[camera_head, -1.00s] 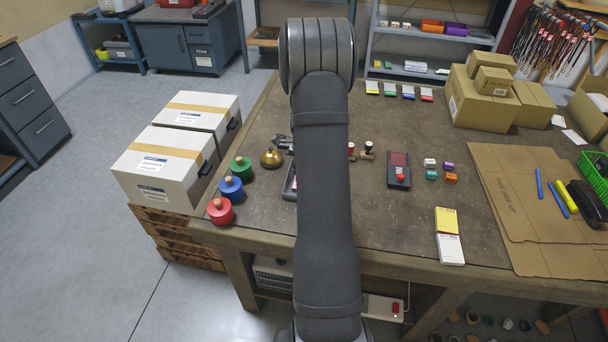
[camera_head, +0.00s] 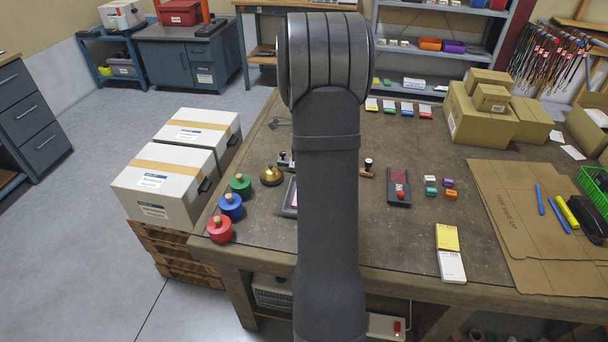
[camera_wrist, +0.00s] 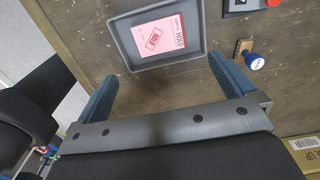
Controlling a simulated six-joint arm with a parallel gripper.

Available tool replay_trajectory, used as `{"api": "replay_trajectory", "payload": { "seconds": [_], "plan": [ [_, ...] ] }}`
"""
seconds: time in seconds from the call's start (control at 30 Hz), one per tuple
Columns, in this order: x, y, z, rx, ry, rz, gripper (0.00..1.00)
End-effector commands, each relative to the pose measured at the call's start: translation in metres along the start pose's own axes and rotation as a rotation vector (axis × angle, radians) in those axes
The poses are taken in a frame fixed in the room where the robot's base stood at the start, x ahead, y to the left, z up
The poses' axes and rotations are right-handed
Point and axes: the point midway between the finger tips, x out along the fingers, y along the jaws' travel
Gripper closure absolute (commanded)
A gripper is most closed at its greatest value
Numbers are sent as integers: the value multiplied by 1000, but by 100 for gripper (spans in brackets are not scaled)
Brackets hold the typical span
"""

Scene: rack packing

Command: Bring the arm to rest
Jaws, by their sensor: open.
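My arm (camera_head: 330,180) stands upright across the middle of the head view, and my gripper is hidden there. In the wrist view my gripper (camera_wrist: 163,72) is open, with its two blue fingers wide apart and nothing between them. A grey tray (camera_wrist: 190,53) with a pink card (camera_wrist: 160,35) marked HOLD lies on the bench beyond the fingertips. The tray's left edge (camera_head: 288,200) shows beside my arm in the head view. A stamp with a blue knob (camera_wrist: 254,61) stands right of the tray.
Red (camera_head: 220,230), blue (camera_head: 231,206) and green (camera_head: 240,185) knobbed pots and a brass bell (camera_head: 271,175) line the bench's left side. A dark red pad (camera_head: 398,185), small blocks (camera_head: 449,194), cardboard sheets (camera_head: 520,220) and boxes (camera_head: 470,120) lie right. White boxes (camera_head: 170,190) stand left.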

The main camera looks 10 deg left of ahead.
Motion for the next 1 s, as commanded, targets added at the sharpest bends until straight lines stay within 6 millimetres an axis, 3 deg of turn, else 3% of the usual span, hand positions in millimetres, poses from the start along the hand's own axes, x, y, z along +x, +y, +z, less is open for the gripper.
{"api": "replay_trajectory", "payload": {
  "seconds": [0.37,0.53,0.67,1.0],
  "plan": [
    [-5,0,0,0,0,0,0],
    [3,0,0,0,0,2,0],
    [22,0,0,0,1,4,0],
    [90,1,0,0,1,5,0]
  ]
}}
